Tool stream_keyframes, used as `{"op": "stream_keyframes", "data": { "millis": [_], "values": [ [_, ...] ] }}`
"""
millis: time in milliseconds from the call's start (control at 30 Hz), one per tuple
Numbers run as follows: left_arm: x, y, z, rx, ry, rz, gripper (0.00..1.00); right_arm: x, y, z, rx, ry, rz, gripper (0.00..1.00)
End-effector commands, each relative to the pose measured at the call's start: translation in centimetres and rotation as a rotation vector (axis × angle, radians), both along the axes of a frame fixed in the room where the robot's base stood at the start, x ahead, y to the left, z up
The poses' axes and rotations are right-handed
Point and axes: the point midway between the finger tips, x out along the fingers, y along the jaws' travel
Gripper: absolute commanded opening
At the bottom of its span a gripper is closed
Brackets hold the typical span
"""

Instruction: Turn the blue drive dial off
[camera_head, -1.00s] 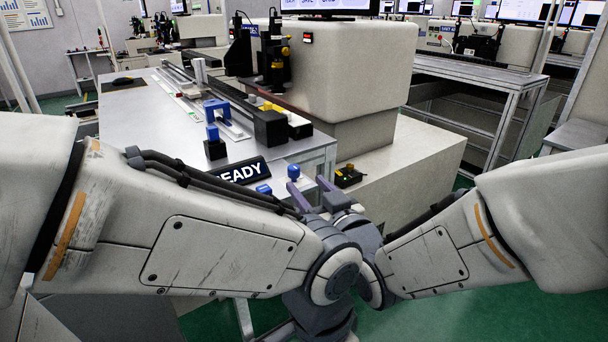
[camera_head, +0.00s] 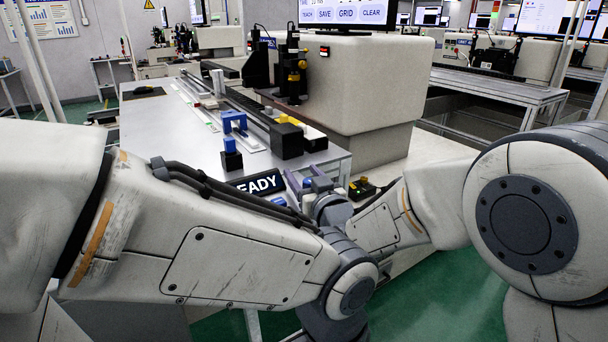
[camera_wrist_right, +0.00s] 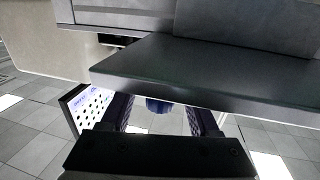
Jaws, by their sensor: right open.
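A blue knob (camera_head: 308,182) shows at the front of the grey bench, at the tips of my right gripper (camera_head: 307,184). In the right wrist view a dark blue round knob (camera_wrist_right: 158,106) shows below the bench edge, between the two fingers of my right gripper (camera_wrist_right: 160,112). The fingers are apart, and I cannot tell whether they touch it. A second blue knob (camera_head: 279,201) sits to the left, partly hidden by my left arm. A black READY display (camera_head: 257,183) is beside them. My left gripper is hidden or out of view.
The grey bench (camera_head: 165,135) carries a blue bracket (camera_head: 233,122) and a black block with a blue top (camera_head: 230,155). A black box with yellow parts (camera_head: 362,188) is right of my right gripper. A large beige machine (camera_head: 365,85) stands behind.

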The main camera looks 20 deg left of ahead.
Motion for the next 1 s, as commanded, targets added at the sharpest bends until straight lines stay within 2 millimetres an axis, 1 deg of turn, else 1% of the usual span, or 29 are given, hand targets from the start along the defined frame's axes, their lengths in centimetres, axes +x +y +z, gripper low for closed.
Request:
{"op": "stream_keyframes", "data": {
  "millis": [100, 133, 167, 200, 267, 300, 533, 667, 867, 1000],
  "values": [
    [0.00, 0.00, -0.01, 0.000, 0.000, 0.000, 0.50, -0.02, -0.01, -0.01, 0.000, 0.000, 0.000, 0.62],
    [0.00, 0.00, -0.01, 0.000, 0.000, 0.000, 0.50, -0.02, -0.01, 0.00, 0.000, 0.000, 0.000, 0.54],
    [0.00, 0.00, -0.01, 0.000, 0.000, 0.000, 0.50, -0.02, -0.01, 0.00, 0.000, 0.000, 0.000, 0.43],
    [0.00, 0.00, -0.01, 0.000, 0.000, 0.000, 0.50, -0.02, -0.02, 0.00, 0.000, 0.000, 0.000, 0.27],
    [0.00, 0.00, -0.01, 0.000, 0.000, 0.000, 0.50, -0.02, -0.02, 0.00, 0.000, 0.000, 0.000, 0.04],
    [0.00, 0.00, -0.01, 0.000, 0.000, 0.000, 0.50, -0.03, -0.03, 0.00, 0.000, 0.000, 0.000, 0.00],
    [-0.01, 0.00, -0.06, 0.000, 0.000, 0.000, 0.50, -0.03, -0.04, -0.01, 0.000, 0.000, 0.009, 0.00],
    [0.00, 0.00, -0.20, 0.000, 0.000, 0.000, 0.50, -0.07, 0.01, -0.03, 0.001, -0.001, 0.042, 0.00],
    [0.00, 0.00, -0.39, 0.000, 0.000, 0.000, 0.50, -0.20, 0.13, 0.00, 0.000, -0.001, 0.151, 0.00],
    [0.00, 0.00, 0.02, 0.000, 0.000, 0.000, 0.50, -0.40, 0.29, 0.14, 0.000, 0.000, 0.266, 0.00]
  ]
}}
